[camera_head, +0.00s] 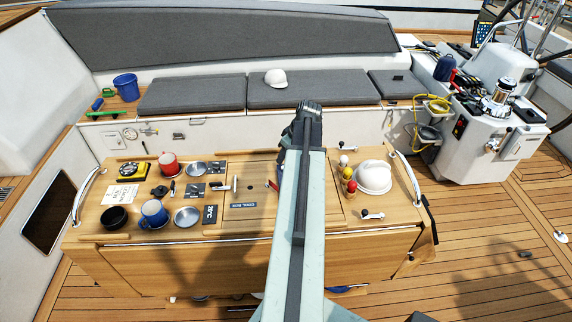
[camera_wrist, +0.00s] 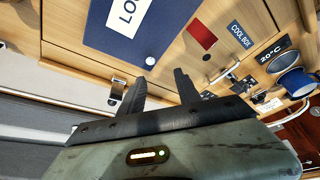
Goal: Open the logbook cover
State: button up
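The logbook (camera_wrist: 108,38) is a flat dark blue cover with a white label whose visible letters read "LO". It lies at the top of the wrist view, partly cut off by the frame edge, with a small white round knob (camera_wrist: 151,61) near its corner. The cover looks flat and closed. My gripper (camera_wrist: 160,74) has its two dark fingers spread apart with nothing between them. The fingertips appear just short of the knob corner, apart from the cover. In the head view my arm hides the logbook and the fingertips.
A metal latch (camera_wrist: 118,92) is near the left finger.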

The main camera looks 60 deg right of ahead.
jog(key=f+b, duration=0.2)
jog(key=w+d+f+b, duration=0.1)
jog(key=f+b, duration=0.4)
jog(key=shift+w+d+f, duration=0.15)
jog(key=shift+d+f, duration=0.05)
jog(key=shift+d, duration=0.2)
jog(key=shift+r, duration=0.1)
grip_shut()
jog(key=shift+w, duration=0.1)
dwell(1.0)
